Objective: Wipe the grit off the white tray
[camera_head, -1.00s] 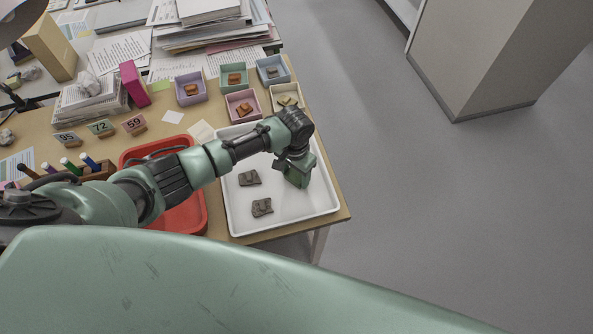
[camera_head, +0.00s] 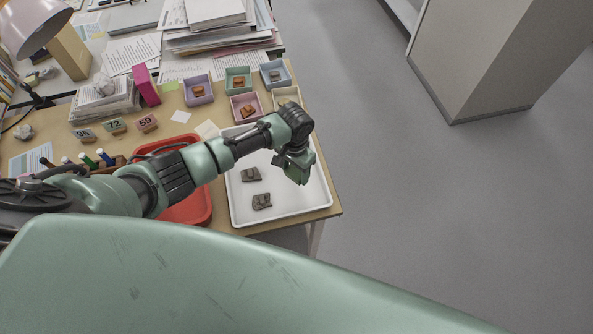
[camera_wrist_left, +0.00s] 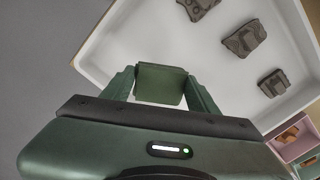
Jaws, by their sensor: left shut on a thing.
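The white tray (camera_head: 295,203) lies at the table's right front corner. Two dark grey-brown sherds (camera_head: 262,202) (camera_head: 251,174) lie in its left half. The left wrist view shows three such sherds (camera_wrist_left: 243,36) on the tray floor, so the arm probably hides one from the head. My left gripper (camera_head: 298,176) is over the right part of the tray. In the left wrist view, the gripper (camera_wrist_left: 162,92) is shut on a dark green block (camera_wrist_left: 160,82). I cannot tell whether the block touches the tray. I cannot make out any grit. My right gripper is out of view.
A red tray (camera_head: 190,208) lies left of the white one, partly under my arm. Small coloured boxes with sherds (camera_head: 240,78) stand behind. Number blocks (camera_head: 115,125), pens (camera_head: 88,160) and paper stacks (camera_head: 215,14) fill the left and back. Floor lies right of the table.

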